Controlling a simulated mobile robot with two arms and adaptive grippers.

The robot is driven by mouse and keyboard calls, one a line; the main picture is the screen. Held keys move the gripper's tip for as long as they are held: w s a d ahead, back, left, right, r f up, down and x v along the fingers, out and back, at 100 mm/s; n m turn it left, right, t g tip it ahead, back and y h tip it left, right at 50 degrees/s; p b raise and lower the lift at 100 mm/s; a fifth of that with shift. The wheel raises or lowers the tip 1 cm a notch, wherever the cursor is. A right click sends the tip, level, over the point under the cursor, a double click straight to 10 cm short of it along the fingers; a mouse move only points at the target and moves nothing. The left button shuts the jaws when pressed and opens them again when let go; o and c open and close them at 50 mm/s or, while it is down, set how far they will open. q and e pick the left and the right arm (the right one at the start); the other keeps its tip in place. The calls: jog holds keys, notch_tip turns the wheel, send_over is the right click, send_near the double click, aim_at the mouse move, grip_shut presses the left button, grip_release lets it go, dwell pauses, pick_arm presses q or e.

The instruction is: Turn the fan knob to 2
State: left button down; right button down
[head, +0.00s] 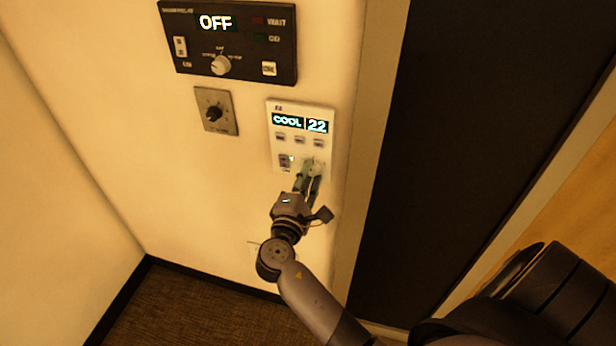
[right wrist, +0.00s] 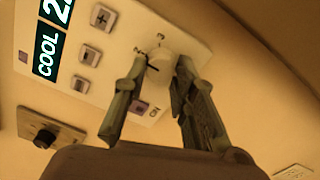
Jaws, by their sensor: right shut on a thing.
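The white thermostat panel (head: 276,120) on the wall reads COOL 22 on its display, with a row of square buttons below. Its round white fan knob (head: 319,166) is at the panel's lower right. In the right wrist view the knob (right wrist: 160,66) shows a dark pointer line directed to the left in the picture, with small marks around it that are too small to read surely. My right gripper (head: 309,172) reaches up from below, shut on the knob, with one finger on either side of it (right wrist: 160,80). My left gripper is not in view.
A black panel (head: 245,55) above reads OFF and has its own white knob (head: 221,65). A grey plate with a black knob (head: 213,112) is to the left of the thermostat. A door frame (head: 370,120) and dark surface are close on the right.

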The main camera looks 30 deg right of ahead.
jog(key=c, duration=1.3)
grip_release()
jog(key=v, duration=1.2)
